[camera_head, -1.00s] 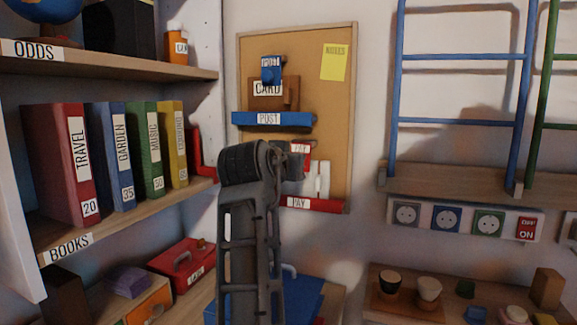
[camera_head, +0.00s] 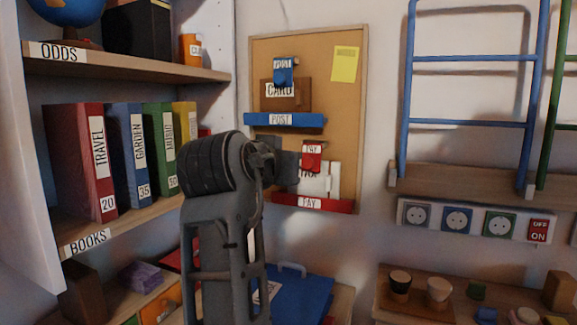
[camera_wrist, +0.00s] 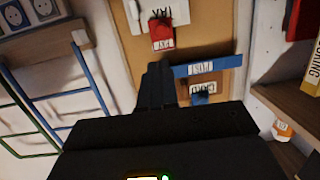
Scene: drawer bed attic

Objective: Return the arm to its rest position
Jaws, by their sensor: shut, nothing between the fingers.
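My arm rises in front of the cork board (camera_head: 355,110) in the head view, its elbow-like dark joint large at the centre. My gripper (camera_head: 292,165) points toward the board, partly hidden behind my own wrist. In the wrist view my gripper (camera_wrist: 155,88) is shut with nothing between its fingers. That view is upside down. A red PAY clip (camera_head: 312,161) with a white paper (camera_head: 322,182) is on the board just right of the gripper. The red PAY ledge (camera_head: 335,206) is below, and the blue POST ledge (camera_head: 300,121) is above.
A bookshelf with labelled binders (camera_head: 85,150) stands close on the left. A blue ladder (camera_head: 408,100) and a socket strip (camera_head: 480,220) are on the right wall. A blue box (camera_head: 310,297) lies below the board. A small wooden shelf (camera_head: 395,312) with cups is at lower right.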

